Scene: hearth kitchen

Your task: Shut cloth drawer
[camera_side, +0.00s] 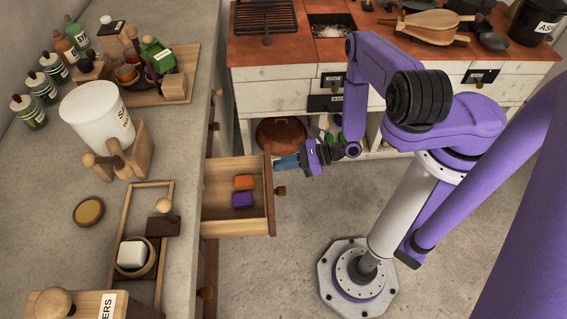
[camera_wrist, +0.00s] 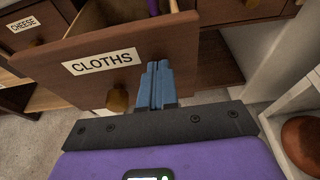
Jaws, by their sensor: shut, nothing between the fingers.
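The cloth drawer (camera_side: 238,228) stands pulled out from the left counter in the side view, with an orange cloth (camera_side: 244,182) and a purple cloth (camera_side: 242,200) inside. In the wrist view its wooden front (camera_wrist: 150,48) carries a "CLOTHS" label (camera_wrist: 100,62) and a round knob (camera_wrist: 117,100). My gripper (camera_side: 280,162) is at the drawer's front, near its far end. In the wrist view the blue fingers (camera_wrist: 155,82) are together and empty, right of the knob and against or very close to the front. I cannot tell if they touch.
A drawer labelled "CHEESE" (camera_wrist: 28,28) sits at the upper left of the wrist view. The stone counter (camera_side: 55,190) holds a white bucket (camera_side: 98,112), bottles and wooden trays. A stove bench (camera_side: 285,95) stands behind. The floor right of the drawer is clear.

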